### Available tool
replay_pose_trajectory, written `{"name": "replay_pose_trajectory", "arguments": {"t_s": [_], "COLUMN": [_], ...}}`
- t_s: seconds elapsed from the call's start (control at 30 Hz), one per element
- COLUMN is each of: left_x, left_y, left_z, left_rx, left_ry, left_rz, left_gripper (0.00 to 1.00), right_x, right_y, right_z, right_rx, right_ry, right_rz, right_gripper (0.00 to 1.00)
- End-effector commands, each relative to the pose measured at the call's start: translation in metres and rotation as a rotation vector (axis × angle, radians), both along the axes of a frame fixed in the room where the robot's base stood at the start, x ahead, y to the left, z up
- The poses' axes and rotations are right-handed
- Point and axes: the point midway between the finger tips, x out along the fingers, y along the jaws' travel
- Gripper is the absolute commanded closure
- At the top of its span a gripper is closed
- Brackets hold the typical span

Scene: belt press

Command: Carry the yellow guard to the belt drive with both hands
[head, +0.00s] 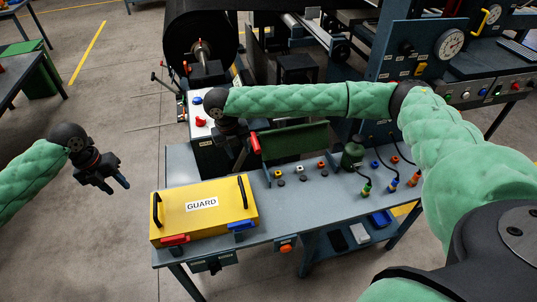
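The yellow guard (185,222) is a box-like cover labelled GUARD. It lies flat at the left end of the grey table, with a black handle at each side. My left gripper (116,187) hangs over the floor left of the guard, its fingers slightly apart and empty. My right arm reaches across from the right, and my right gripper (238,155) points down above the table's back edge, behind the guard and clear of its right handle. Its fingers are dark against a dark background, so their opening is unclear. A large black roller with a shaft (201,52) stands behind; I cannot tell whether it is the belt drive.
A red clip (175,240) and a blue clip (241,226) sit at the guard's front edge. A green panel (295,141), small coloured parts and a green bottle (352,155) occupy the grey table's (300,205) back and right. A control box (200,123) stands behind. Floor at left is open.

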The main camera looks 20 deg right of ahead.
Motion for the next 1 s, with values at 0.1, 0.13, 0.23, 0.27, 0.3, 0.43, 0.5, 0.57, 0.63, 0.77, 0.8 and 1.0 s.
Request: {"name": "replay_pose_trajectory", "arguments": {"t_s": [0.1,0.13,0.23,0.27,0.3,0.43,0.5,0.57,0.63,0.77,0.8,1.0], "left_x": [0.0,0.0,0.0,0.0,0.0,0.0,0.0,0.0,0.0,0.0,0.0,-0.007], "left_y": [0.0,0.0,0.0,0.0,0.0,0.0,0.0,0.0,0.0,0.0,0.0,-0.009], "left_z": [0.007,0.009,0.012,0.013,0.013,0.013,0.013,0.013,0.013,0.013,0.013,0.005], "left_rx": [0.0,0.0,0.0,0.0,0.0,0.0,0.0,0.0,0.0,0.0,0.0,-0.006], "left_ry": [0.0,0.0,0.0,0.0,0.0,0.0,0.0,0.0,0.0,0.0,0.0,0.003], "left_rz": [0.0,0.0,0.0,0.0,0.0,0.0,0.0,0.0,0.0,0.0,0.0,0.025], "left_gripper": [0.6,0.6,0.6,0.6,0.6,0.6,0.6,0.6,0.6,0.6,0.6,0.6], "right_x": [0.0,0.0,0.0,0.0,0.0,0.0,0.0,0.0,0.0,0.0,0.0,-0.006], "right_y": [-0.005,-0.006,-0.011,-0.012,-0.013,-0.013,-0.013,-0.013,-0.013,-0.013,-0.013,-0.001], "right_z": [0.007,0.008,0.011,0.011,0.012,0.011,0.011,0.011,0.011,0.011,0.011,0.004], "right_rx": [0.0,0.0,0.0,0.0,0.0,0.0,0.0,0.0,0.0,0.0,0.0,0.014], "right_ry": [0.0,0.0,0.0,0.0,0.0,0.0,-0.001,-0.001,0.0,-0.001,-0.001,-0.009], "right_rz": [0.0,0.001,0.0,0.0,0.0,0.0,0.0,0.0,0.001,0.001,0.001,-0.013], "right_gripper": [0.6,0.6,0.6,0.6,0.6,0.6,0.6,0.6,0.6,0.6,0.6,0.6]}}
